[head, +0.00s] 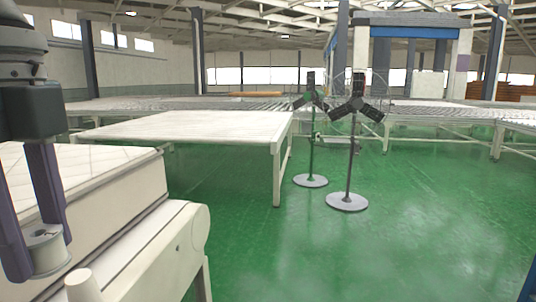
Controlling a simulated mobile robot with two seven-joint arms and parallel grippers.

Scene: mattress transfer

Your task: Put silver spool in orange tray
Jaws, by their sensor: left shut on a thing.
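The silver spool (46,252) is at the lower left of the head view, a short pale-grey cylinder with a dark centre on its top face. My left gripper (43,244) comes down from the top left, and its two purple-grey fingers are shut on the spool, one on each side. The spool's underside is close to the light mattress-like surface below; I cannot tell whether it touches. The orange tray is not in view. My right gripper is not in view.
A white table (185,126) stands beyond. Two dark stands (347,200) with round bases stand on the green floor (400,240). A pale rounded object (82,286) is near the spool at the bottom edge. Roller conveyors (420,110) run across the back. The floor at right is clear.

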